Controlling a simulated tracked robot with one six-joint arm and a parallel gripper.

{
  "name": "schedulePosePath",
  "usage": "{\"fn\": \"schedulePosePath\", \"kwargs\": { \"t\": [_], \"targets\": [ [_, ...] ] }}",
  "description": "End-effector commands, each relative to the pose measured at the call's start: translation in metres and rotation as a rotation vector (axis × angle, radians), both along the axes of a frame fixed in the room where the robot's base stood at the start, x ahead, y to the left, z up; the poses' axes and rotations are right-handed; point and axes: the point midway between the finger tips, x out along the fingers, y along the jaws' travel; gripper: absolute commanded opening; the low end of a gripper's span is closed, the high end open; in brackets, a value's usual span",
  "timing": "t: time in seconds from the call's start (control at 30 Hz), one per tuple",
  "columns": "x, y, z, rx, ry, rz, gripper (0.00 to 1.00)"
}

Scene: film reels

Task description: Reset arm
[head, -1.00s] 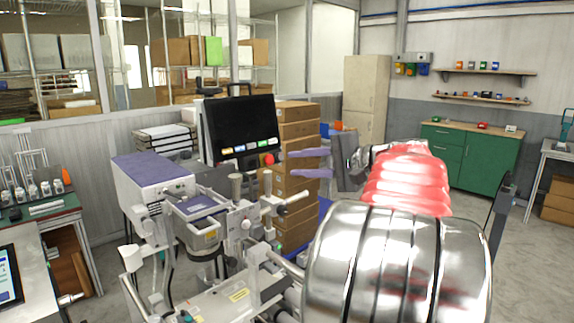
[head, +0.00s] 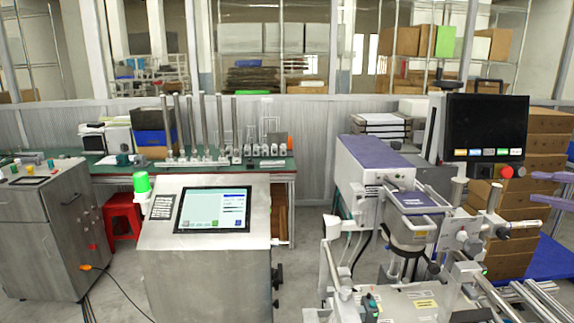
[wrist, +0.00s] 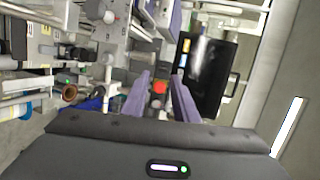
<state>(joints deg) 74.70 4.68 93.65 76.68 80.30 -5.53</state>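My gripper (head: 531,187) shows at the right edge of the head view, with only its two purple fingers in sight. The fingers are apart, one above the other, and point left in front of the stacked brown boxes. In the wrist view my gripper (wrist: 162,80) has a clear gap between its fingers and holds nothing. A red button (wrist: 159,87) on the machine shows beyond that gap. The rest of my arm is out of the head view.
A machine with a purple-topped housing (head: 378,153) and black monitor (head: 486,128) stands at right. A steel console (head: 205,262) with a touchscreen (head: 213,210) is in the middle. A grey cabinet (head: 40,232) and red stool (head: 122,215) stand at left. Cables cross the floor.

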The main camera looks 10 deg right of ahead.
Motion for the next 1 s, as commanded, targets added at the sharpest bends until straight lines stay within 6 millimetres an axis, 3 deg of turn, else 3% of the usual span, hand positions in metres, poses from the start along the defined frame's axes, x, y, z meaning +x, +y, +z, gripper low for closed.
{"fn": "schedulePosePath", "kwargs": {
  "t": [0.2,0.43,0.7,1.0],
  "targets": [
    [0.033,0.067,-0.012,-0.107,0.128,0.106,0.27],
    [0.054,0.142,-0.03,-0.273,0.273,0.227,0.27],
    [0.057,0.214,-0.042,-0.502,0.395,0.347,0.27],
    [0.044,0.279,-0.056,-0.761,0.478,0.463,0.27]
  ]
}}
